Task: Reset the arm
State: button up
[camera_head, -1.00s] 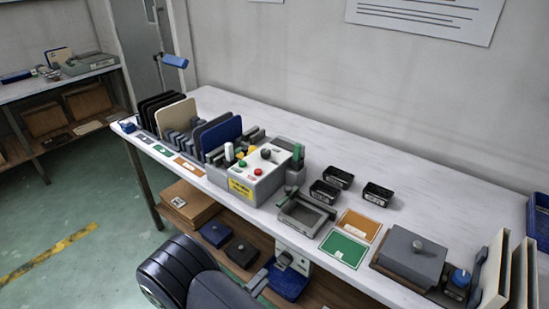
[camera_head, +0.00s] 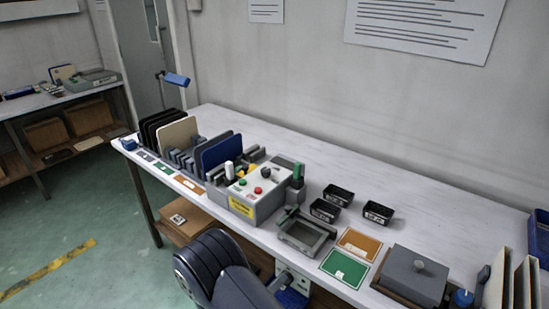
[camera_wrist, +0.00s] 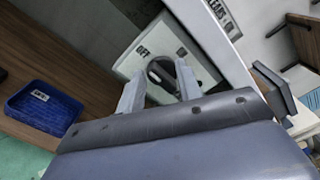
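My gripper (camera_wrist: 160,88) is in the wrist view, with its two grey fingers apart and nothing seen held between them. Behind the fingertips is a pale switch panel (camera_wrist: 125,68) marked OFF, with a dark round rotary knob (camera_wrist: 154,67). The fingers overlap part of the panel; I cannot tell whether they touch the knob. In the head view, my dark arm rises at the bottom centre in front of the table edge, and the fingers are not clear there. The panel shows only partly beside the arm, below the table edge.
The white table (camera_head: 385,185) carries a control box (camera_head: 257,193), a rack of upright panels, small black bins (camera_head: 338,195), a green card (camera_head: 344,269) and a grey lidded block (camera_head: 413,272). A blue tray (camera_wrist: 42,106) lies on the wooden lower shelf. The table's back strip is clear.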

jog(key=m, duration=0.5)
jog(key=shift+s+d+r+p, duration=0.1)
jog(key=shift+d+r+p, duration=0.1)
jog(key=shift+p, duration=0.15)
dwell(0.3)
